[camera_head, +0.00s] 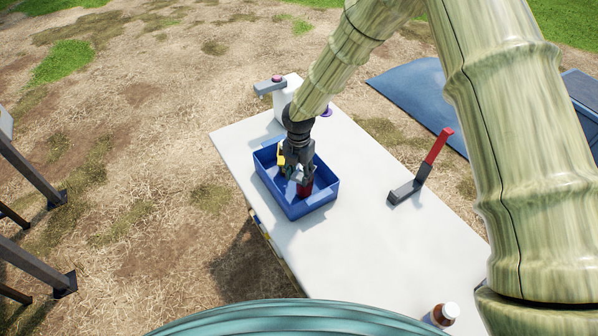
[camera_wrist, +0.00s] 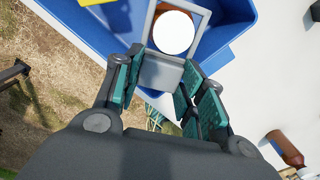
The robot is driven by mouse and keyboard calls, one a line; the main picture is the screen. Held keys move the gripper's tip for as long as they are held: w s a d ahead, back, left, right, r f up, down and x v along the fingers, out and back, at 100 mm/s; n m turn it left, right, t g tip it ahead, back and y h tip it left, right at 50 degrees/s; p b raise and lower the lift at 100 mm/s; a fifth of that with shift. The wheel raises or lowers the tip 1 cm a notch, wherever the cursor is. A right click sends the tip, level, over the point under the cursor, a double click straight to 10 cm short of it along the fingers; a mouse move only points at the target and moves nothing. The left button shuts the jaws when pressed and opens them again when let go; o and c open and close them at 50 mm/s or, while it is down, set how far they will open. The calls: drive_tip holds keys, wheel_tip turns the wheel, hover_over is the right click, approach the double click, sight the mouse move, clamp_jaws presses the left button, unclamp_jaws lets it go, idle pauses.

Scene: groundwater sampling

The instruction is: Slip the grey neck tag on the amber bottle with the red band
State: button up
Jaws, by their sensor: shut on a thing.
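My gripper (camera_wrist: 162,75) is shut on the grey neck tag (camera_wrist: 160,76), a square frame with an opening. In the wrist view the round white cap (camera_wrist: 174,33) of a bottle shows through that opening, inside the blue tray. Whether the tag is around the neck or just above the cap I cannot tell. In the head view my gripper (camera_head: 301,178) reaches down into the tray, with a red patch (camera_head: 305,188) below it, likely the red band. The rest of that bottle is mostly hidden.
The blue tray (camera_head: 310,207) stands on a white table (camera_head: 350,268) and also holds a yellow item (camera_head: 281,156). A white container (camera_head: 284,101) is behind.

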drive_tip(key=shift+f, duration=0.55)
drive_tip(key=o, duration=0.9)
drive_tip(key=shift+c, duration=0.2)
drive_tip(key=shift+r, duration=0.15)
wheel_tip(320, 180, up, 12)
idle(0.6)
